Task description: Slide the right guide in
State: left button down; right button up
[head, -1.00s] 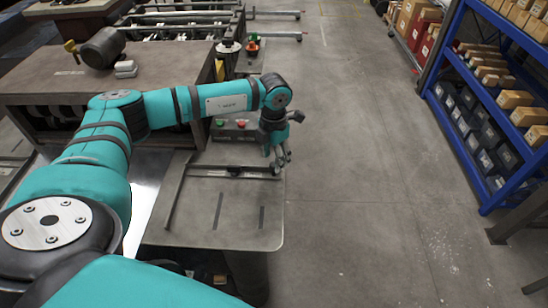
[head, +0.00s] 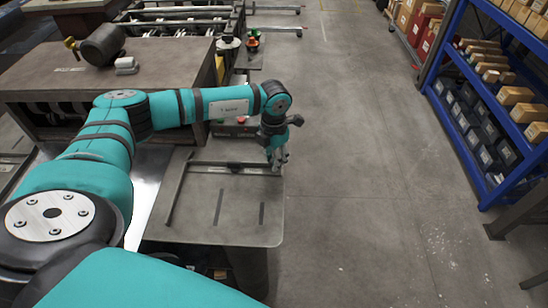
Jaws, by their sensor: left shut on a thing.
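My left gripper (head: 277,163) is at the right end of a dark crossbar (head: 225,168) on the grey metal table (head: 235,225). It points down, with its fingers close together. It is shut on what appears to be the right guide, which is mostly hidden by the fingers. A long thin guide bar (head: 179,190) lies along the left part of the table, near the crossbar's left end. Two dark slots run along the tabletop in front of the crossbar. My right gripper is not in view.
A control box with a red button (head: 241,119) stands behind the crossbar, partly covered by my left arm. A brown bench (head: 60,78) is at the left. Open floor (head: 350,180) lies to the right, then a blue shelf rack (head: 460,125) with boxes.

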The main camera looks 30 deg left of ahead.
aim_at(254, 170)
pick_arm(q)
jog(key=s+a, duration=0.1)
jog(key=s+a+b, duration=0.1)
jog(key=a, duration=0.1)
jog(key=s+a, duration=0.1)
jog(key=a, duration=0.1)
jog(key=shift+a, duration=0.1)
jog(key=c, duration=1.5)
grip_release()
jog(key=o, duration=0.4)
jog(key=shift+s+a, duration=0.15)
jog(key=shift+s, duration=0.05)
jog(key=shift+o, duration=0.2)
jog(key=shift+w+d+r, duration=0.15)
jog(key=shift+d+r, duration=0.05)
notch_tip(254, 170, up, 12)
jog(key=shift+a+f, duration=0.15)
jog(key=shift+f, duration=0.1)
